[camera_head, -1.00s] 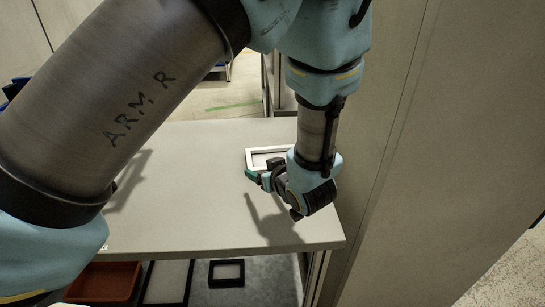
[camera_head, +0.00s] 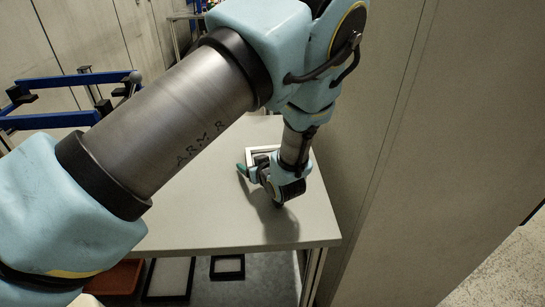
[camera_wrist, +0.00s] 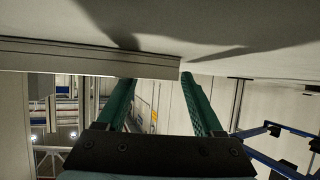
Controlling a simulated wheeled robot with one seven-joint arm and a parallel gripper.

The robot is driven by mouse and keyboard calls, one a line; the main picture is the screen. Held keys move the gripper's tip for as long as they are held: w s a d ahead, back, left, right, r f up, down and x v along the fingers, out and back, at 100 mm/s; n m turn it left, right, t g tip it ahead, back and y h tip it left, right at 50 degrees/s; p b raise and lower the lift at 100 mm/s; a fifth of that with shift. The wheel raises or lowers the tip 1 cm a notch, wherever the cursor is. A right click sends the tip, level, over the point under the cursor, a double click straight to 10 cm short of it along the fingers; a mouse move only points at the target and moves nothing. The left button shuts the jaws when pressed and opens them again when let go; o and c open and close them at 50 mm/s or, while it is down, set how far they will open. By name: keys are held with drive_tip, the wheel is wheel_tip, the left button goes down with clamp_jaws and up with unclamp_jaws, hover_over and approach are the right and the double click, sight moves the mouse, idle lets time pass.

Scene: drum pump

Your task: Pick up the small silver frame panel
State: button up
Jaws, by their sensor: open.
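The small silver frame panel (camera_head: 250,155) lies flat on the table, near its far right part. It is a pale rectangular frame, partly hidden behind my gripper and wrist in the head view. My gripper (camera_head: 242,170) is low over the table at the panel's near side, its green fingers pointing left. In the wrist view my gripper (camera_wrist: 157,78) is open, with two green fingers apart. A pale bar that looks like the panel (camera_wrist: 80,57) enters from the left and ends between the fingertips. Whether a finger touches it, I cannot tell.
The grey table (camera_head: 200,215) is otherwise clear. A tall grey wall panel (camera_head: 390,150) stands close on the right. A blue rack (camera_head: 70,82) is beyond the table on the left. Below lie a red tray (camera_head: 118,278) and black-rimmed frames (camera_head: 228,267).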

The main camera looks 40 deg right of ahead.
clamp_jaws()
idle(0.6)
drive_tip(key=shift+f, duration=0.1)
idle(0.7)
